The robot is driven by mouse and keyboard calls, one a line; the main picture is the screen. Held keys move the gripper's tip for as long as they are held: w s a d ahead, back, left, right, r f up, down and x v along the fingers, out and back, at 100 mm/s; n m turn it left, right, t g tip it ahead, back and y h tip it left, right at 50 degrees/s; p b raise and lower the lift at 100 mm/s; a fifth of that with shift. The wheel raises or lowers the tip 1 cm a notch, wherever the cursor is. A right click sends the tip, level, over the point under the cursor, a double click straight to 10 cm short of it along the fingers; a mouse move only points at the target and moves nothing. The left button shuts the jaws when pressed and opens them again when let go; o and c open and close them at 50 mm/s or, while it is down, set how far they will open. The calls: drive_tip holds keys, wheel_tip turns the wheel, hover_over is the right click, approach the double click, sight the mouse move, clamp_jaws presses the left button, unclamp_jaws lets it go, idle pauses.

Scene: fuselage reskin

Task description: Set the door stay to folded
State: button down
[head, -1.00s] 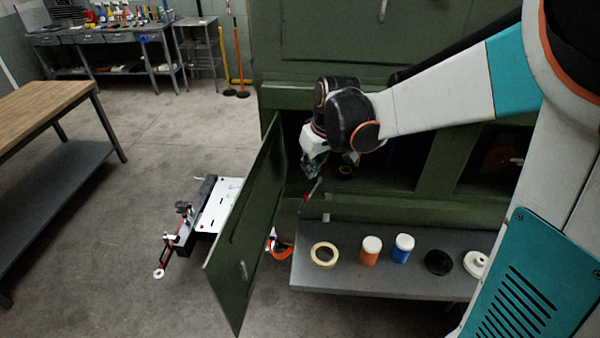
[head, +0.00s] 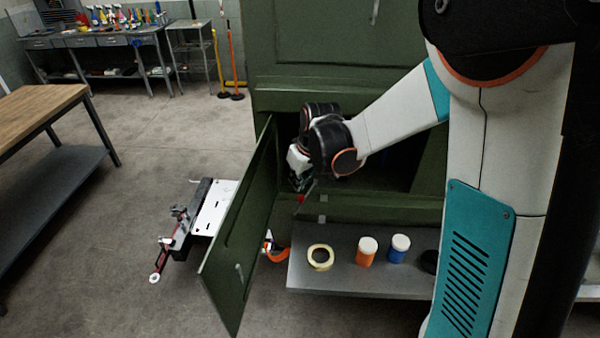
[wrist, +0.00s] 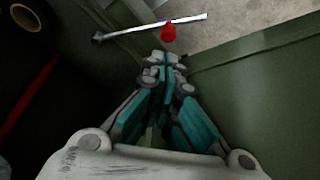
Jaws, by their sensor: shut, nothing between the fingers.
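The door stay (wrist: 135,32) shows in the wrist view as a thin pale bar with a red knob (wrist: 168,31), lying across the gap near the green door (wrist: 262,95). In the head view the door (head: 232,245) stands open, and the red knob (head: 300,199) shows small beside its inner face. My gripper (wrist: 167,62) is shut and empty, its fingertips just short of the knob and seemingly apart from it. In the head view my gripper (head: 299,186) is at the cabinet opening behind the door edge, partly hidden. The stay's end joints are hard to make out.
A grey shelf (head: 340,280) below the opening holds a tape ring (head: 320,258), an orange jar (head: 366,252) and a blue jar (head: 399,249). A white-topped cart (head: 213,208) stands left of the door. The floor farther left is open up to a wooden table (head: 35,105).

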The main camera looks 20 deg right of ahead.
drive_tip(key=shift+x, duration=1.6)
drive_tip(key=shift+s, duration=0.15)
